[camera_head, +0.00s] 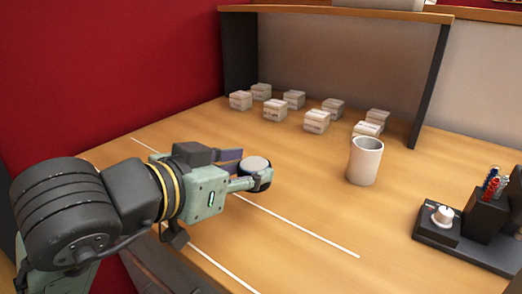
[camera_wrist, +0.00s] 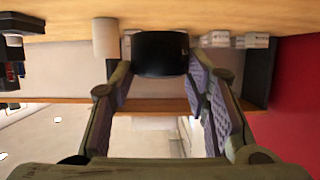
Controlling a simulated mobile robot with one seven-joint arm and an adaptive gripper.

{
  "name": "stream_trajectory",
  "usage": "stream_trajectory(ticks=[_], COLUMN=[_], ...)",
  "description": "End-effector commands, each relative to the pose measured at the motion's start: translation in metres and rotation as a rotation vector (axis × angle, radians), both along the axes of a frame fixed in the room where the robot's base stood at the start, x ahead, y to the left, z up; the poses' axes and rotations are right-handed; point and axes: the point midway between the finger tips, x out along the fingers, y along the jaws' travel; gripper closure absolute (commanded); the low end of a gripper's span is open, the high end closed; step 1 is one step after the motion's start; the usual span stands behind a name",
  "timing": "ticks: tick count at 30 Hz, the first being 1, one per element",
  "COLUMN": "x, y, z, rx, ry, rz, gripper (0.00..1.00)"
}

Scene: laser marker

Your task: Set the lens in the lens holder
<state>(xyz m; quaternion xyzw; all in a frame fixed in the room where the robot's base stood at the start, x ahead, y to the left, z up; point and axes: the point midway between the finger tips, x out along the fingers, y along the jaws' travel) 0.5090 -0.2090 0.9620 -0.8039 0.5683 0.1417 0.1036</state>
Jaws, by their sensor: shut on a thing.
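The lens (camera_head: 254,164) is a short round piece with a pale top and a black side. It also shows as a black cylinder in the wrist view (camera_wrist: 160,53). My gripper (camera_head: 257,176) is shut on it, with one finger on each side, and holds it over the left part of the wooden table. In the wrist view my gripper (camera_wrist: 157,66) has the lens at its fingertips. I cannot make out a lens holder for certain in either view.
A white cup (camera_head: 365,160) stands right of my gripper. Several small white boxes (camera_head: 317,121) stand under a shelf (camera_head: 340,12) behind. A black unit with a pale knob (camera_head: 442,215) and a pen holder (camera_head: 489,210) sit at the right. White lines (camera_head: 300,228) cross the clear front tabletop.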

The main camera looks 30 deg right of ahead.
Motion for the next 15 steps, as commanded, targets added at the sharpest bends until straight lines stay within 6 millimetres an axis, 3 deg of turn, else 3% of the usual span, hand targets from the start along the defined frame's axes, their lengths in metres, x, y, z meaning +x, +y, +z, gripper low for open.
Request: stream_trajectory(ticks=[5, 15], x=[0.003, 0.047], y=[-0.005, -0.031], z=[-0.003, -0.002], rx=[-0.004, -0.005], ry=[0.007, 0.011], rz=[-0.008, -0.007], gripper=[0.89, 0.89])
